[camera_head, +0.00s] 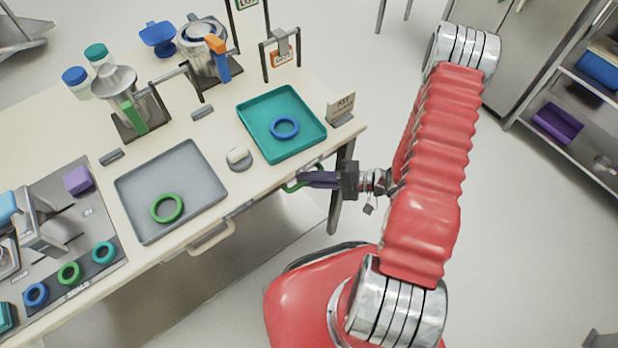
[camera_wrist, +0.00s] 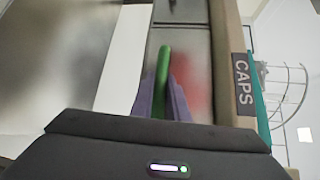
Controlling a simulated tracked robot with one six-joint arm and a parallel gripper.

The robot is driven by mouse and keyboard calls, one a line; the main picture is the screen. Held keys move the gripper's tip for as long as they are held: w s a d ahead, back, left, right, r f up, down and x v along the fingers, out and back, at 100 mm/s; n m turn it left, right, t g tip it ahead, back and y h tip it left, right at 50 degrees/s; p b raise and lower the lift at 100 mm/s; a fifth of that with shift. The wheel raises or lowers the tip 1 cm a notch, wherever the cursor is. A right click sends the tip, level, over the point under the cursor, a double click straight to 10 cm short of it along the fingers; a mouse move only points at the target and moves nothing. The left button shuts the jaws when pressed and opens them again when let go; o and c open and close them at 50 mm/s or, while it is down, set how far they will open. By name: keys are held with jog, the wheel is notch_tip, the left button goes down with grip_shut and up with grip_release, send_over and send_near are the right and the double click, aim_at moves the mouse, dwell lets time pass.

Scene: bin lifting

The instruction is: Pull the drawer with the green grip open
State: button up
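The green grip (camera_head: 288,188) sits at the front edge of the table, below the teal tray, and is partly hidden by my fingers. In the wrist view the green grip (camera_wrist: 163,75) stands as a bar between my two purple fingers, in front of a grey reflective drawer front (camera_wrist: 190,55). My gripper (camera_head: 302,179) reaches in from the right, its fingers close together at the grip. In the wrist view my gripper (camera_wrist: 163,95) has one finger along each side of the bar, closed on it. The drawer front looks flush, though the head view hides most of it.
A beige handle (camera_head: 212,238) is on the table front further left. On top are a teal tray (camera_head: 262,147) with a blue ring, a grey tray (camera_head: 140,190) with a green ring, and several stands and jars. A CAPS label (camera_wrist: 242,82) is beside the drawer. Shelving stands at right.

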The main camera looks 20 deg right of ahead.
grip_shut()
jog(key=shift+d, duration=0.1)
jog(key=shift+f, duration=0.1)
